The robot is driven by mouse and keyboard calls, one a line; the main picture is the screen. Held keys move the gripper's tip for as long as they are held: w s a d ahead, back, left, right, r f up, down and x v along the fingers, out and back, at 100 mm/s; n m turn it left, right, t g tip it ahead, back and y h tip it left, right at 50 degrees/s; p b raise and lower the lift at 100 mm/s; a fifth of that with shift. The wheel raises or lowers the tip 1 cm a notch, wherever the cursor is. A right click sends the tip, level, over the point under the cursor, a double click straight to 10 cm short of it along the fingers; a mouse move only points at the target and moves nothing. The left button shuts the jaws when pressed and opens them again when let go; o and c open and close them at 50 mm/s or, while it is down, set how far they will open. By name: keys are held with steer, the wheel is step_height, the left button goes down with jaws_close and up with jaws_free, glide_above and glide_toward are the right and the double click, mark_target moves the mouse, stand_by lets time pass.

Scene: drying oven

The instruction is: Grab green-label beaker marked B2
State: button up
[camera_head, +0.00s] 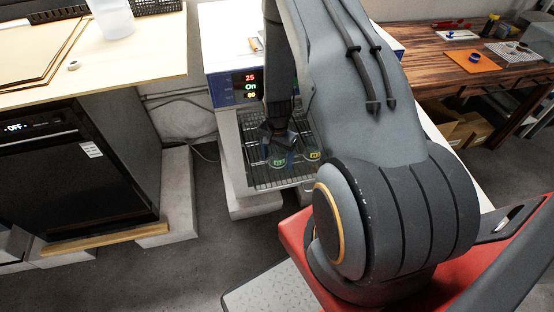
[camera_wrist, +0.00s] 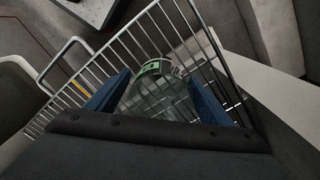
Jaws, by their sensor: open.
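A clear glass beaker with a green label (camera_wrist: 152,69) stands on a wire rack (camera_wrist: 96,70) in the wrist view. Its label text is too small to read. My gripper (camera_wrist: 160,80) is open, with a blue finger on each side of the beaker in the picture; I cannot tell how far above it the fingers are. In the head view the green-label beaker (camera_head: 278,162) is on the pulled-out rack (camera_head: 265,183), partly hidden by my gripper (camera_head: 276,138). A beaker with a yellow label (camera_head: 312,156) stands to its right.
The drying oven (camera_head: 219,80) with a lit display is behind the rack. A black appliance (camera_head: 75,170) under a pale worktop (camera_head: 130,65) stands at left. A wooden table (camera_head: 430,60) with small items is at the back right. My arm hides part of the oven.

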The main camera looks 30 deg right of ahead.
steer(key=c, duration=1.2)
steer(key=shift+o, duration=0.2)
steer(key=shift+r, duration=0.15)
